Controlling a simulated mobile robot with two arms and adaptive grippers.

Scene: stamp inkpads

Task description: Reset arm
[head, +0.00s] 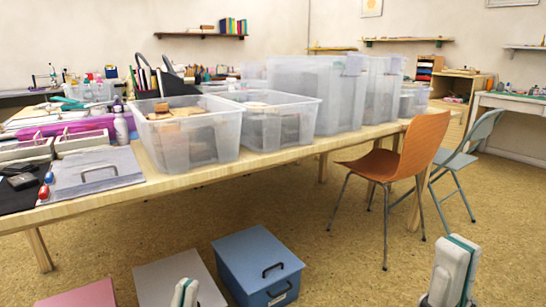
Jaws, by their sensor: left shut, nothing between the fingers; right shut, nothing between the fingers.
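My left gripper (185,293) shows only as a small white end with a green strip at the bottom edge, in front of a grey panel on the floor. My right gripper (453,272) is white with a teal band at the bottom right, above bare floor. Both are shut and empty, below and in front of the long wooden table (280,158). Neither touches anything that I can see. Most of both arms is out of view.
A blue box (258,243) with dark handles, a grey panel (150,280) and a pink panel (88,295) are low in front. Clear bins (218,145) holding wooden blocks stand on the table. An orange chair (415,150) stands at right. Floor between box and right gripper is clear.

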